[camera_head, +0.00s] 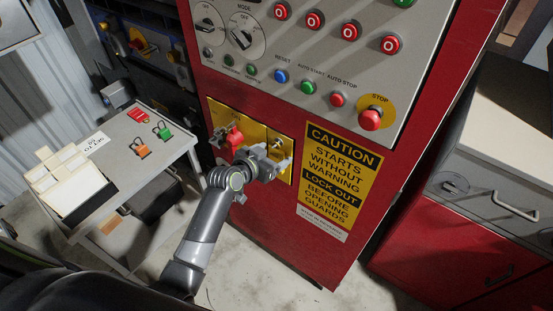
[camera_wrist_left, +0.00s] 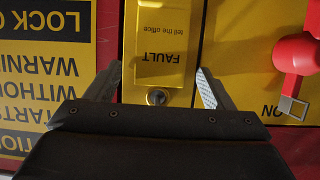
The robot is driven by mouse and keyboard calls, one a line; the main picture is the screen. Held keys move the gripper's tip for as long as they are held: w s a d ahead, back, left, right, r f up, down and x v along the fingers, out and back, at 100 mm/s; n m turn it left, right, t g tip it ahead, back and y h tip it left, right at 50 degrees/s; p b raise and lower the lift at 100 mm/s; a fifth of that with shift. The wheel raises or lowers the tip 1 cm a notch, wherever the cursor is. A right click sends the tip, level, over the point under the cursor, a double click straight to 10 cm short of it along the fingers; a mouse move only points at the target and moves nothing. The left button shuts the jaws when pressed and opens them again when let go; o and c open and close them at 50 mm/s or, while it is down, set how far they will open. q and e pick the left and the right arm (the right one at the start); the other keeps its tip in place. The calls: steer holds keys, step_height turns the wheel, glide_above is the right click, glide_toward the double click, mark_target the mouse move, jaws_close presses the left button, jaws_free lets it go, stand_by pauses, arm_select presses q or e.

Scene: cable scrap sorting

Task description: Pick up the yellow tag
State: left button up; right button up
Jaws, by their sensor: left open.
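The yellow tag (camera_wrist_left: 160,40) hangs against the machine's yellow plate in the left wrist view. It reads FAULT and "tell the office", upside down there, and has a round eyelet near its lower edge. My left gripper (camera_wrist_left: 160,85) is open, with one finger on each side of the tag's eyelet end. I cannot tell whether either finger touches it. In the head view the left gripper (camera_head: 278,157) is at the right part of the yellow plate and covers much of that area. My right gripper is not in view.
A red rotary handle (camera_head: 235,138) sits on the yellow plate, left of the gripper. A caution sign (camera_head: 341,165) is to its right, and control buttons are above, including a red stop button (camera_head: 370,119). A grey side table (camera_head: 120,160) with padlocks stands left.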

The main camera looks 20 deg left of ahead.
arm_select(q)
steer(key=c, duration=1)
steer(key=shift+r, duration=0.1)
